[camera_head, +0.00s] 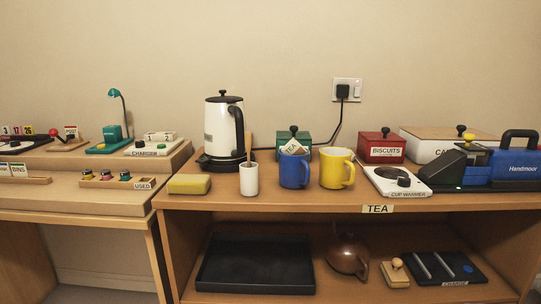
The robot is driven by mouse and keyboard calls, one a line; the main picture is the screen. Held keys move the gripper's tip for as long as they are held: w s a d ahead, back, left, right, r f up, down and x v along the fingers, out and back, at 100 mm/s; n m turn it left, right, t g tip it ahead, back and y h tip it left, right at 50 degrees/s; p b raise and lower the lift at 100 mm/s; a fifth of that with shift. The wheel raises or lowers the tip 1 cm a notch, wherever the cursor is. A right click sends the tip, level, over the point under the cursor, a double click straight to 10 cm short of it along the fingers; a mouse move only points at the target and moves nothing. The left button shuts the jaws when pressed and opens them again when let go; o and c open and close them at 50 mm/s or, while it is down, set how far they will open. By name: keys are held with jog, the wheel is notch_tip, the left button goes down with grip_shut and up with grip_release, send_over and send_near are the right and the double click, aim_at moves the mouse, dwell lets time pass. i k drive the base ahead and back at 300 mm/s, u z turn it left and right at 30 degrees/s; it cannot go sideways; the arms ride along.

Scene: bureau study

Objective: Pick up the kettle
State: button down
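The kettle (223,130) is white with a black lid, knob and handle. It stands upright on its dark base (215,163) at the back left of the wooden tea shelf (300,200). Its handle faces right. A white cup (249,179) stands in front of it, just right of centre, and hides a little of the base area. My gripper is not in view.
A yellow sponge (189,184) lies front left of the kettle. Blue (294,171) and yellow (335,168) mugs stand to the right, before a green box (293,137). A cord runs from the wall socket (347,89) behind them. A black tray (256,264) lies below.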

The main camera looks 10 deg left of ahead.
aim_at(225, 126)
jog(key=u, duration=2.45)
jog(key=i, duration=1.65)
jog(key=z, duration=2.9)
